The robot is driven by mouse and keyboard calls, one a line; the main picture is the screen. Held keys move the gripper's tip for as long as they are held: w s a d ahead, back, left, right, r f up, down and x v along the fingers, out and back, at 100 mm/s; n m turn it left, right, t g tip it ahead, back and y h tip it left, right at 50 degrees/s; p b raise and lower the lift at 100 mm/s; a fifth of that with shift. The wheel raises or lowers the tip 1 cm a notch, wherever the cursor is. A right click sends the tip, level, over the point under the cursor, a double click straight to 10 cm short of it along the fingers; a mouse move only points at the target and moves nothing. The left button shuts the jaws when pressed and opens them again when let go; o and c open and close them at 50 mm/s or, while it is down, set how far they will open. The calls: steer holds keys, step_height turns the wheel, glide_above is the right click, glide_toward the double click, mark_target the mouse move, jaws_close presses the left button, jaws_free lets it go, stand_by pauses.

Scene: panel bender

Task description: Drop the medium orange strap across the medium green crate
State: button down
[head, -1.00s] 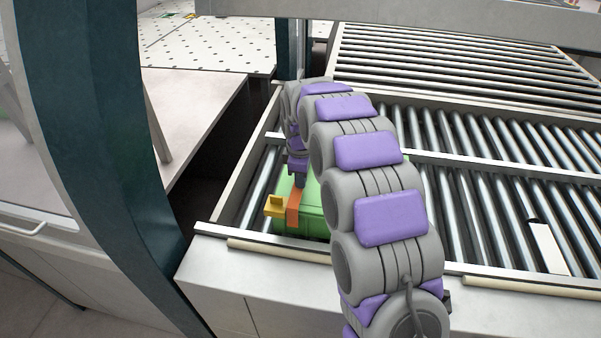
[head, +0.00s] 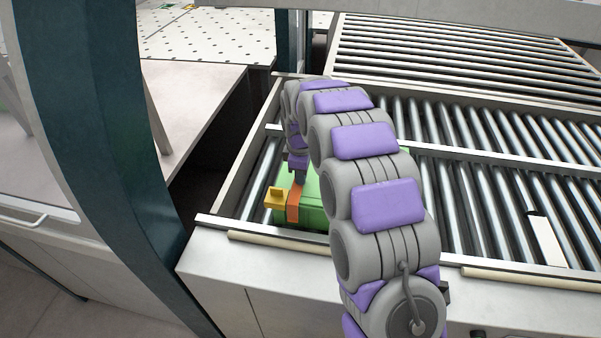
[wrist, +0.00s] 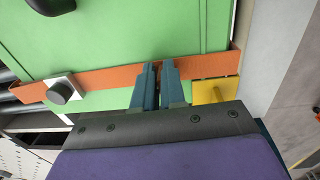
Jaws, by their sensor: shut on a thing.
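The green crate (head: 312,212) sits on the roller conveyor near its front left corner, partly hidden behind my arm. The orange strap (head: 293,204) lies over the crate's left part and hangs down its front face. In the wrist view the strap (wrist: 115,78) runs across the green crate (wrist: 130,38), with its ends beyond the crate's edges. My gripper (wrist: 160,68) is shut on the strap, right at the crate's surface. In the head view the gripper (head: 299,180) points down at the crate.
A yellow block (head: 276,198) sits at the crate's left side, and also shows in the wrist view (wrist: 212,91). A grey knob on a white plate (wrist: 62,90) is beside the strap. Metal rollers (head: 480,190) stretch right. A dark teal post (head: 95,130) stands left.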

steer(key=c, duration=1.1)
jaws_free()
steer(key=shift+f, duration=0.1)
steer(key=r, duration=0.5)
steer(key=r+p, duration=0.1)
steer(key=r, duration=0.5)
steer(key=s+r, duration=0.1)
steer(key=r, duration=0.5)
steer(key=shift+a+r+p, duration=0.1)
steer(key=shift+r+p, duration=0.05)
steer(key=shift+p, duration=0.15)
